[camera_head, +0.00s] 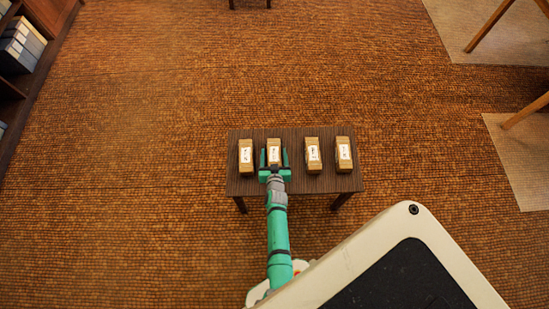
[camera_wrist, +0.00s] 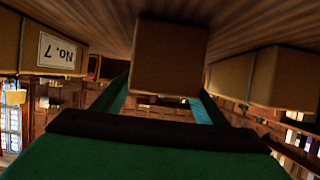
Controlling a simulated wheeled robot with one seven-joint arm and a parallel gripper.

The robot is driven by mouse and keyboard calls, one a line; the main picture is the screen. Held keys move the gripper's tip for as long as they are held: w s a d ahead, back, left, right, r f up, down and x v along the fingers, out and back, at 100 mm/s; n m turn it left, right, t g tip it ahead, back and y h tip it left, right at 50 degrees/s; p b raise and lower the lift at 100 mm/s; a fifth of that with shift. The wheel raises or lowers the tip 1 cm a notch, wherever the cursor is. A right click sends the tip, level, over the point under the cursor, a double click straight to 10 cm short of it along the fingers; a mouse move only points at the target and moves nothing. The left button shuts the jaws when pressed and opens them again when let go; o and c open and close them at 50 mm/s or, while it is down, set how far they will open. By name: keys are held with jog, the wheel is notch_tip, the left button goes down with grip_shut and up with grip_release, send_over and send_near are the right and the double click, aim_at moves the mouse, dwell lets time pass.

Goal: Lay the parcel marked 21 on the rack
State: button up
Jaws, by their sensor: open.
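Several tan parcels with white labels stand in a row on a small dark table (camera_head: 293,184). In the head view these are the far-left parcel (camera_head: 246,155), the second (camera_head: 274,149), the third (camera_head: 313,155) and the far-right one (camera_head: 344,153). Their numbers are too small to read there. My gripper (camera_head: 275,161) is open, its fingers on either side of the second parcel. In the wrist view, which is upside down, that parcel (camera_wrist: 168,58) sits between the fingers, no label showing. The left parcel (camera_wrist: 62,55) reads No. 7. I cannot identify number 21 or the rack.
Another unlabelled parcel side (camera_wrist: 265,78) shows at right in the wrist view. Gaps between neighbouring parcels are narrow. A shelf unit (camera_head: 38,38) with boxes stands at upper left. Wooden legs (camera_head: 490,22) stand at upper right. The brown carpet (camera_head: 170,95) around the table is clear.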

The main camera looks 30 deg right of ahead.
jog(key=v, duration=1.2)
jog(key=shift+a, duration=0.1)
